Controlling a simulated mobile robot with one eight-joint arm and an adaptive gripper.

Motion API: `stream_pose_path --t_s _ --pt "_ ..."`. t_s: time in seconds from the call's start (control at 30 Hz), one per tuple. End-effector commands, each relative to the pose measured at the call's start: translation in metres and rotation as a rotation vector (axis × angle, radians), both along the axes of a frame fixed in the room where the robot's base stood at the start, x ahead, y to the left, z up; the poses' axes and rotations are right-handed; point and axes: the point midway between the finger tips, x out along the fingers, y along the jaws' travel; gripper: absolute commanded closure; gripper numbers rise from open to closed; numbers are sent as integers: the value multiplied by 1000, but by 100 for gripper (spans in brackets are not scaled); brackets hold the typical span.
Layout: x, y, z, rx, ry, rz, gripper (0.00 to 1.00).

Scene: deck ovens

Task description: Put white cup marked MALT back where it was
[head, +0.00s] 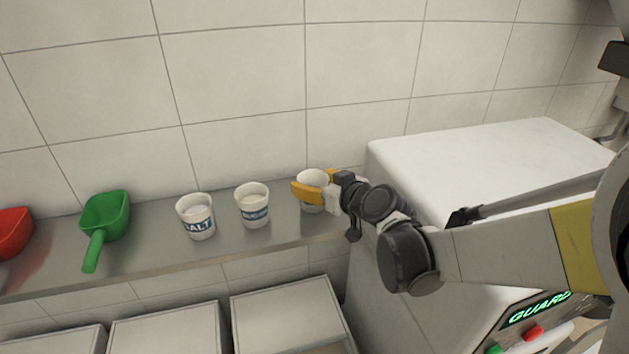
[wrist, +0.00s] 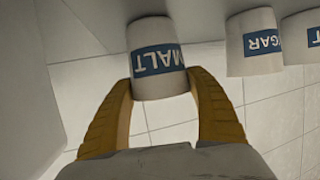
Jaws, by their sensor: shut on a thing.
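The white cup marked MALT (wrist: 157,60) is between the two yellow fingers of my gripper (wrist: 165,92), which are shut on it. The blue MALT label shows in the wrist view and appears upside down there. In the head view the cup (head: 313,177) is at the right end of the metal shelf (head: 160,222), partly hidden by my gripper (head: 309,191). It looks upright; I cannot tell whether its base touches the shelf.
A white cup marked SUGAR (head: 253,210) stands left of the held cup, and one that seems marked SALT (head: 196,222) farther left. A green scoop (head: 106,217) and red scoop (head: 14,232) lie farther left. A large white machine (head: 460,155) stands close on the right.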

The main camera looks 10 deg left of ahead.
Motion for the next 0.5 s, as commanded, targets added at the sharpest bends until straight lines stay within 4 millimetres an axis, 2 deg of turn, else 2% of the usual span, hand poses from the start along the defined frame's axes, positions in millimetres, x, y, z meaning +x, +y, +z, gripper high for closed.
stream_pose_path --t_s 0.07,0.1,0.17,0.5 --pt "0 0 -4 0 0 0 65" --pt "0 0 -4 0 0 0 32" --pt "0 0 -3 0 0 0 14" --pt "0 0 -1 0 0 0 11"
